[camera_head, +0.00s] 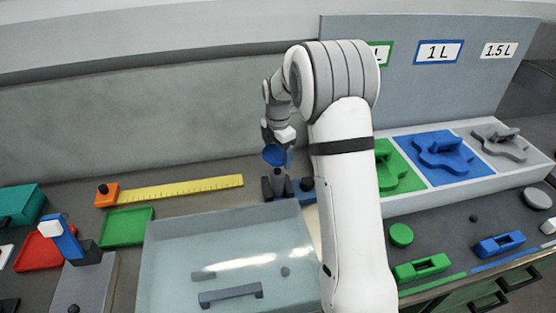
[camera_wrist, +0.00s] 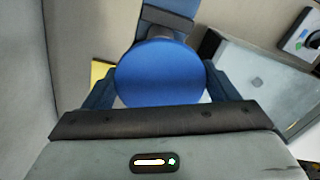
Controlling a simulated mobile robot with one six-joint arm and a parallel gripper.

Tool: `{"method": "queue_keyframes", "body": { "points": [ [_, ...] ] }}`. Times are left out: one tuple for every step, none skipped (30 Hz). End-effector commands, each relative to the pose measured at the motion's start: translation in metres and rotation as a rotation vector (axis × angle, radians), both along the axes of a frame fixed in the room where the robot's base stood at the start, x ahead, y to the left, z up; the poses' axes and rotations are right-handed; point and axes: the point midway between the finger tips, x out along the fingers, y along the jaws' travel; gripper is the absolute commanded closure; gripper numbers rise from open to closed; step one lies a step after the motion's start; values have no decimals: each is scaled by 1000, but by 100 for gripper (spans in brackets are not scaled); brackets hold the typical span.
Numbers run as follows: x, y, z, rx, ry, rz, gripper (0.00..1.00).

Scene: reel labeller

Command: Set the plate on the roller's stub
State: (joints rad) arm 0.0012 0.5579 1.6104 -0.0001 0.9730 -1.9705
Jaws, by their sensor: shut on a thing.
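A round blue plate (camera_head: 273,155) is held by my gripper (camera_head: 277,147), tilted in the head view and above the bench. In the wrist view the plate (camera_wrist: 160,73) fills the middle, between the two blue fingers of my gripper (camera_wrist: 158,90). A dark upright fitting (camera_head: 277,187), which looks like the roller with its stub, stands just below the plate in the head view. In the wrist view a grey part (camera_wrist: 167,33) and a blue body (camera_wrist: 166,14) show beyond the plate, partly hidden by it. The plate appears apart from the fitting.
A clear-lidded case (camera_head: 165,245) lies in front of the fitting. A yellow ruler (camera_head: 185,188) and a green tray (camera_head: 126,227) are to the left. My arm hides part of the bench; green, blue and grey stations (camera_head: 440,153) stand at right.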

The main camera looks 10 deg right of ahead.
Motion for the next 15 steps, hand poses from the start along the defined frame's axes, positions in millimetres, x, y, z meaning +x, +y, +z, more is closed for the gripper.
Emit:
{"method": "queue_keyframes", "body": {
  "points": [
    [0, 0, -3, 1, 1, 0, 44],
    [-1, 0, -6, 0, 2, 0, 44],
    [-1, 0, -10, 0, 4, -1, 44],
    [-1, 0, -14, 0, 3, -1, 44],
    [-1, 0, -18, 0, 3, -1, 44],
    [-1, -1, -25, 0, 4, -1, 44],
    [-1, -1, -29, 0, 3, -1, 44],
    [-1, -1, -32, 0, 3, -1, 44],
    [-1, -1, -36, 0, 2, -1, 44],
    [-1, -1, -37, 0, 1, -1, 44],
    [0, -1, -38, 0, 0, -1, 44],
    [0, -1, -38, 0, 0, -2, 44],
    [0, -1, -38, 0, -1, -2, 44],
    [0, -1, -38, 0, -1, -2, 44],
    [0, -1, -38, 0, -1, -2, 44]
  ]
}}
